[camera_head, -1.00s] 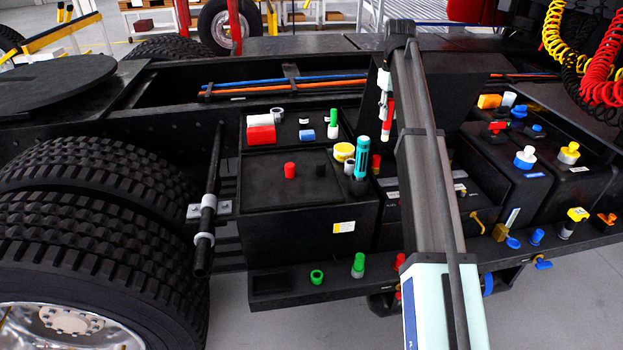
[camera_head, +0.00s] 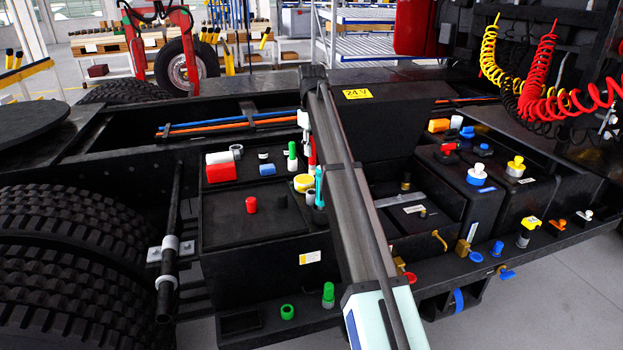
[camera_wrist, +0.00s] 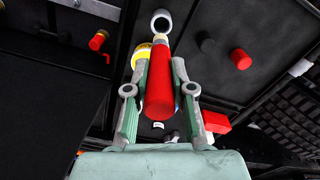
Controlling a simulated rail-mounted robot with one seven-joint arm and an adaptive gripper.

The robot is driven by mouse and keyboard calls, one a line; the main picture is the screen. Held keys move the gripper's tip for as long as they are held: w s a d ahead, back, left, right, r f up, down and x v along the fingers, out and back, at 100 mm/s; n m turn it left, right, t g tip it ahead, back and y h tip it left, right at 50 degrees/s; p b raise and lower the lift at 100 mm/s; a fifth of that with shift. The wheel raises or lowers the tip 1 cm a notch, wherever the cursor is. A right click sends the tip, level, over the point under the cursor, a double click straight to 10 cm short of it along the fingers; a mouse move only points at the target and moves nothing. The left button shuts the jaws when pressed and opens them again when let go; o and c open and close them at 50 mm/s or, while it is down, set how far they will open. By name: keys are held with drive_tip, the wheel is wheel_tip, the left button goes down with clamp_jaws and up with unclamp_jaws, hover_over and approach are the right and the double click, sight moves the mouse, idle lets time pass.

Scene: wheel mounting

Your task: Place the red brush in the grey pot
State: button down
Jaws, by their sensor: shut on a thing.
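The red brush (camera_wrist: 160,85) is between the two fingers of my gripper (camera_wrist: 160,92) in the wrist view, its pale tip pointing away towards the grey pot (camera_wrist: 162,20). The pot's round opening lies just beyond the tip; I cannot tell whether they touch. In the head view the brush (camera_head: 312,156) hangs upright from my gripper (camera_head: 304,122), partly covered by my arm. The small grey pot (camera_head: 310,198) stands below it on the black box, in front of the yellow roll (camera_head: 304,183).
A red knob (camera_head: 251,205), a red block (camera_head: 221,173), a blue block (camera_head: 267,169) and a green-topped piece (camera_head: 292,156) are on the left. The front of the box top is clear.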

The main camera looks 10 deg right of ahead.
sight(312, 175)
wheel_tip(312, 175, down, 11)
drive_tip(key=shift+p, duration=1.05)
drive_tip(key=shift+f, duration=0.2)
drive_tip(key=c, duration=1)
unclamp_jaws()
wheel_tip(312, 175, up, 12)
drive_tip(key=b, duration=0.2)
drive_tip(key=shift+a+r+b, duration=0.1)
drive_tip(key=shift+r+b, duration=0.15)
drive_tip(key=shift+b, duration=0.1)
